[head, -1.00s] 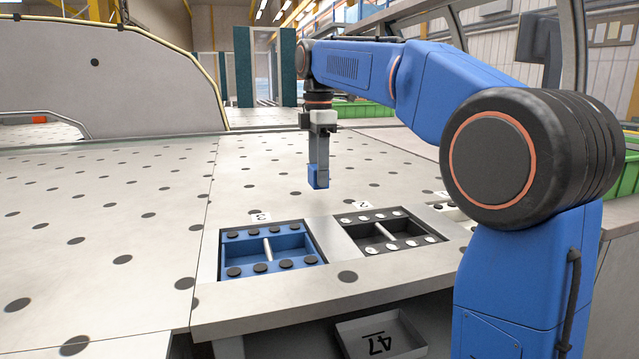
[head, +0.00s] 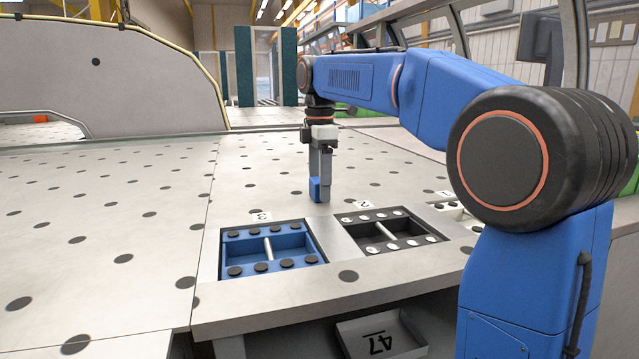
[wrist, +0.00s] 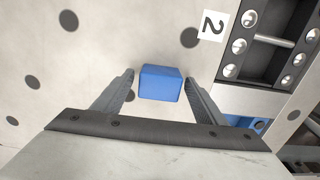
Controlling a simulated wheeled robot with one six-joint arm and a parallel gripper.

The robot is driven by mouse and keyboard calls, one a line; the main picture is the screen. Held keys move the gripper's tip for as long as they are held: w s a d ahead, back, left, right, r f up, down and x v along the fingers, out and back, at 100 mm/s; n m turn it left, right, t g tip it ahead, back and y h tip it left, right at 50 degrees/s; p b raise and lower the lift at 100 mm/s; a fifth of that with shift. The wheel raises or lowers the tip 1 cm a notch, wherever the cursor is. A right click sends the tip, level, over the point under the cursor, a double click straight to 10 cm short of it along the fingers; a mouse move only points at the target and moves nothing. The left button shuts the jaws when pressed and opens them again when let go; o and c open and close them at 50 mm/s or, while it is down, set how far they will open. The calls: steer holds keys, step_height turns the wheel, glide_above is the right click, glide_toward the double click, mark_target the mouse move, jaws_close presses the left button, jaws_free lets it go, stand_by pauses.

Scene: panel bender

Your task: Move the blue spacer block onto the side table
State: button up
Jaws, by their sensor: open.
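The blue spacer block (head: 316,191) appears to stand on the light dotted table top (head: 265,185), behind the recessed trays. In the wrist view the blue block (wrist: 160,83) lies between the two fingers of my gripper (wrist: 160,78), with a narrow gap on each side. My gripper (head: 320,178) points straight down over the block in the head view. Its jaws are open and a finger hides part of the block. Which surface is meant by the side table I cannot tell.
A blue tray (head: 263,277) by label 3 and a black tray (head: 386,252) by label 2 sit recessed in the front of the table. A grey bin marked 47 (head: 382,338) is below the edge. The dotted surface to the left is clear.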

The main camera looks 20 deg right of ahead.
step_height(320, 180, up, 12)
stand_by(0.6)
steer(key=shift+r, duration=0.1)
